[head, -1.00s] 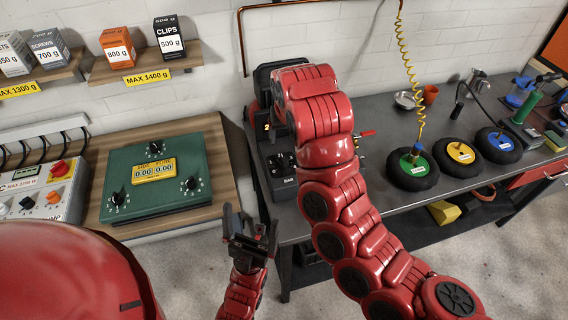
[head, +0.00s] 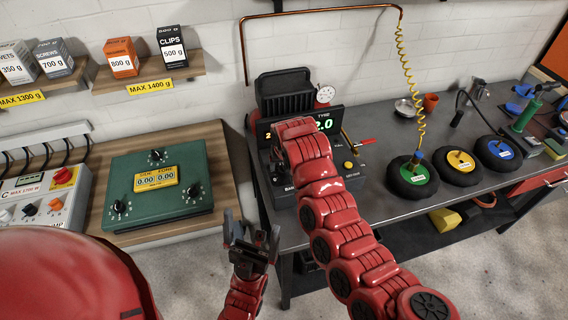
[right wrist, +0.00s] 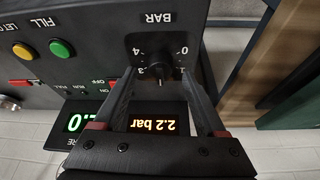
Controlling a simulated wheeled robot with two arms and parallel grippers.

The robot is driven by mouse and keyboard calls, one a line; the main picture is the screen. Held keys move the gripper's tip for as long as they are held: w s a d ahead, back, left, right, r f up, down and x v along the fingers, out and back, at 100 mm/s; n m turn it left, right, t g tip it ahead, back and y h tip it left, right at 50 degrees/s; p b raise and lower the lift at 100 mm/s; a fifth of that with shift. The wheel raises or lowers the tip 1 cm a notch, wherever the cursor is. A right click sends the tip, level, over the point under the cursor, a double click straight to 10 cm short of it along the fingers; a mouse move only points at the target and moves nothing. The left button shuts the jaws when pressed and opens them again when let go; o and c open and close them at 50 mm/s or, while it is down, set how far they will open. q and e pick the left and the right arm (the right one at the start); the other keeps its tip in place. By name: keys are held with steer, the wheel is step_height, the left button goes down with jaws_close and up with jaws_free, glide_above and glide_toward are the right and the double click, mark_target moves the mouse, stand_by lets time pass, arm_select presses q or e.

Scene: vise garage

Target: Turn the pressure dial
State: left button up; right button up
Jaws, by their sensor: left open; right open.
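The pressure dial (right wrist: 158,68) is a black knob on the black panel of the compressor (head: 287,90), under the word BAR, upside down in the right wrist view. My right gripper (right wrist: 157,80) is open, with one finger on each side of the dial in the picture; I cannot tell whether they touch it. An orange readout (right wrist: 155,124) shows 2.2 bar, and a green readout (right wrist: 74,123) shows 2.0. My left gripper (head: 250,240) is open and empty in front of the bench.
Yellow and green buttons (right wrist: 62,48) and a red switch (right wrist: 26,83) sit beside the dial. A green control box (head: 158,190) stands on the wooden bench at left. Several tyres (head: 412,178) lie on the grey bench at right. Boxes stand on wall shelves.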

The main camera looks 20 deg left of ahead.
steer(key=shift+x, duration=1.2)
jaws_close()
